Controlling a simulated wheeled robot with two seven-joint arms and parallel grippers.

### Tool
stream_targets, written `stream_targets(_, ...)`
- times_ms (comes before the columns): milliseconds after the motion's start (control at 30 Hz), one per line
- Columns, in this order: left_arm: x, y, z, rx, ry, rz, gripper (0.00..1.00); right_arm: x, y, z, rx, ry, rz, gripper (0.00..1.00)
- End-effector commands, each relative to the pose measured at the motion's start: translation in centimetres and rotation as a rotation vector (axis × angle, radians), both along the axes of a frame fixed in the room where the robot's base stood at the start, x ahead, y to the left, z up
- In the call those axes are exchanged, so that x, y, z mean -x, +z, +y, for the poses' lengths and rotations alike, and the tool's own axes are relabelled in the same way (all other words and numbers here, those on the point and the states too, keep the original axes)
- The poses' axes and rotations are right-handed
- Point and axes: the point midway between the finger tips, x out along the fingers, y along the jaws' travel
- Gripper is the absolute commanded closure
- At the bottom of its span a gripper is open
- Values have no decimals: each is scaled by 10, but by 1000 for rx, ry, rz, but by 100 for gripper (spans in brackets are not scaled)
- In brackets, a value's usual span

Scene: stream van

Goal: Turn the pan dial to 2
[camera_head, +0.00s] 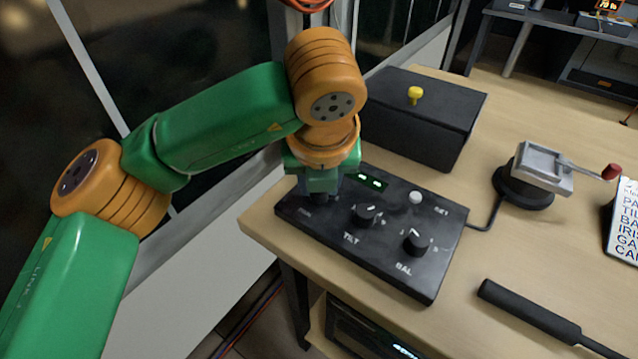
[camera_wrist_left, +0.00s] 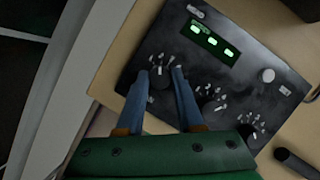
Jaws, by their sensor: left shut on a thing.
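The black control panel (camera_head: 340,245) lies on the wooden table; it also fills the wrist view (camera_wrist_left: 265,110). Its leftmost knob, the pan dial (camera_wrist_left: 161,80), sits between my left gripper's two fingers in the wrist view. My left gripper (camera_head: 320,195) reaches down over the panel's left corner, shut on that dial. In the head view the gripper hides the dial and its scale; the number it points to cannot be read. The tilt dial (camera_head: 366,216) and bal dial (camera_head: 415,242) stand to its right. My right gripper is not in view.
The panel has a green-lit display (camera_head: 370,180) and a white set button (camera_head: 415,197). A black box (camera_head: 420,120) with a yellow knob stands behind. A cranked device (camera_head: 530,180), a black-handled tool (camera_head: 530,312) and a printed card (camera_head: 625,225) are to the right.

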Motion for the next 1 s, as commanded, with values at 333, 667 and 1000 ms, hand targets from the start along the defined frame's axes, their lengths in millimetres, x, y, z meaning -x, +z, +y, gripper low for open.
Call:
stream_targets(333,0,1,0,0,3,-1,100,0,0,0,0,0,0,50)
stream_targets(667,0,0,0,0,2,-1,34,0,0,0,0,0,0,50)
stream_targets(1000,16,41,-1,1,4,-5,34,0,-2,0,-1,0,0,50)
